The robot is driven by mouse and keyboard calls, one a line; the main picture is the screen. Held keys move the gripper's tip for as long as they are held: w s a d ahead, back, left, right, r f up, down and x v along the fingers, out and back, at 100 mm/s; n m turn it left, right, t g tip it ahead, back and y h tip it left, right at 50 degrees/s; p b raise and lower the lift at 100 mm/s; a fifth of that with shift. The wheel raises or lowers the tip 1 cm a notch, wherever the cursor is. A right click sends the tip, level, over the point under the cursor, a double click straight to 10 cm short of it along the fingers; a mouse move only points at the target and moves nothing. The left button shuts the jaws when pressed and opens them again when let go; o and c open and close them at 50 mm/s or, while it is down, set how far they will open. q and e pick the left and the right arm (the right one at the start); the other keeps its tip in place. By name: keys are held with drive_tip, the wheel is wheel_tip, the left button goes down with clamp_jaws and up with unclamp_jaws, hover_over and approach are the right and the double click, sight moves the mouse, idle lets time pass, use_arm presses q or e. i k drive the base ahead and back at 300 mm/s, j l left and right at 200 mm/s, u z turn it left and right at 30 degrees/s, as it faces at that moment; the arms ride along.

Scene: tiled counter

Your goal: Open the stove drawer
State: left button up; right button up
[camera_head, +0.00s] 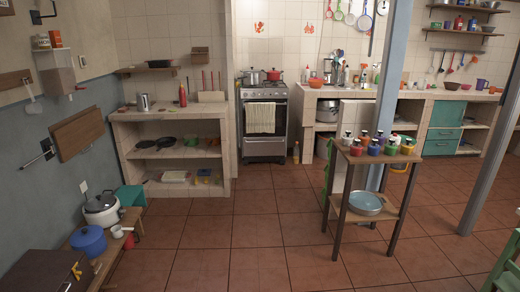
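The stove (283,116) stands against the far wall between two tiled counters, well away from me. Its lower front panel, the stove drawer (264,149), sits below the oven door and looks shut, flush with the front. A pale towel (261,117) hangs over the oven door. A grey pot (252,78) and a red pot (273,75) stand on the stove top. Neither of my grippers is in view.
Open red tiled floor (240,225) lies between me and the stove. A small wooden table (347,157) with several jars stands right of the path, beside a blue-grey post (391,75). A low bench with a blue pot (88,241) is at left. A bottle (296,153) stands right of the stove.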

sight(257, 146)
drive_tip(key=i+z, duration=0.15)
drive_tip(key=i, duration=5.15)
drive_tip(key=l, duration=0.1)
